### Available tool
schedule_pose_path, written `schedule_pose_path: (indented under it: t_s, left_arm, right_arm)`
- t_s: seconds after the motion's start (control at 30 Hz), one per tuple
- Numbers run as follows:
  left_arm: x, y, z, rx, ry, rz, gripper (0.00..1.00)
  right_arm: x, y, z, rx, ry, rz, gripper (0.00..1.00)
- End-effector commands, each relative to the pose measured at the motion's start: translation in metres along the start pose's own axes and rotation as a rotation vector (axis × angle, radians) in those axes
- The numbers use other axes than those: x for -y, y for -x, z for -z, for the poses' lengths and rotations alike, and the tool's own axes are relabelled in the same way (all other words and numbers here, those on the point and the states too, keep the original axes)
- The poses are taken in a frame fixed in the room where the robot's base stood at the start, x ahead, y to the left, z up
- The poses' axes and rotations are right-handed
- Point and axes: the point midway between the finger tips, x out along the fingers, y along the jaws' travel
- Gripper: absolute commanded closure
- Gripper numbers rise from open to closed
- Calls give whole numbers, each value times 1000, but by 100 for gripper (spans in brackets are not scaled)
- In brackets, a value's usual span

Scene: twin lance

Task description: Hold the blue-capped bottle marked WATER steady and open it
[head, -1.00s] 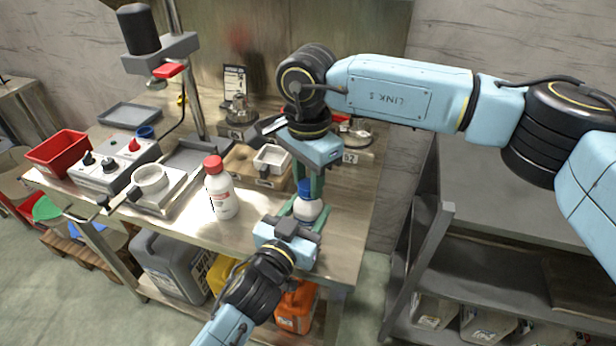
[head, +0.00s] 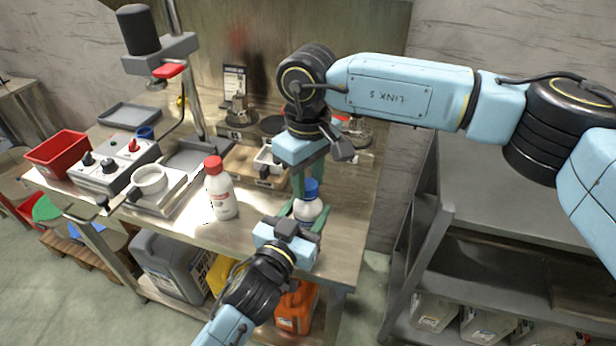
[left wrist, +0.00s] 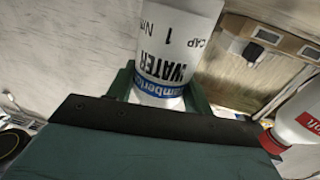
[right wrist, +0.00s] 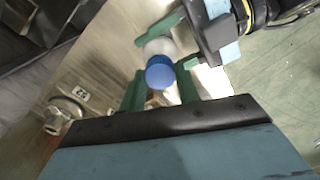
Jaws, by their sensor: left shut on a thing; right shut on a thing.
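The white bottle (head: 308,211) with a blue cap (head: 311,187) stands upright near the bench's right end. In the left wrist view its label (left wrist: 170,70) reads WATER, upside down. My left gripper (head: 306,218) is shut around the bottle's body from the front. My right gripper (head: 308,184) points down from above and is shut on the blue cap, which sits on top of the bottle. In the right wrist view the cap (right wrist: 160,73) lies between the green fingers. The cap's thread is hidden.
A red-capped white bottle (head: 221,190) stands to the left on the bench. A hot plate with a white dish (head: 149,180), a control box (head: 113,160) and a red bin (head: 60,152) are farther left. A wooden block (head: 243,163) lies behind. A grey shelf (head: 490,200) stands at right.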

Motion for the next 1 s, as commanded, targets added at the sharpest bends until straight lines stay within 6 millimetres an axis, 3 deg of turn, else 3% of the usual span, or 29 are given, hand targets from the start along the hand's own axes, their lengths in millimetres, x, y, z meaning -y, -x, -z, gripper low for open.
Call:
schedule_pose_path:
  t_s: [0.3,0.33,0.47,0.77,1.0]
  left_arm:
    - [0,0,-1,3,1,1,100]
    - [0,0,-1,3,1,1,100]
    - [0,0,-1,3,1,1,100]
    - [0,0,-1,3,0,0,100]
    - [0,0,-1,3,0,0,100]
  right_arm:
    - [0,0,0,1,15,0,95]
    - [0,0,0,0,15,0,64]
    - [0,0,0,0,14,0,47]
    - [0,1,0,0,13,-1,46]
    - [0,25,0,-2,13,-1,46]
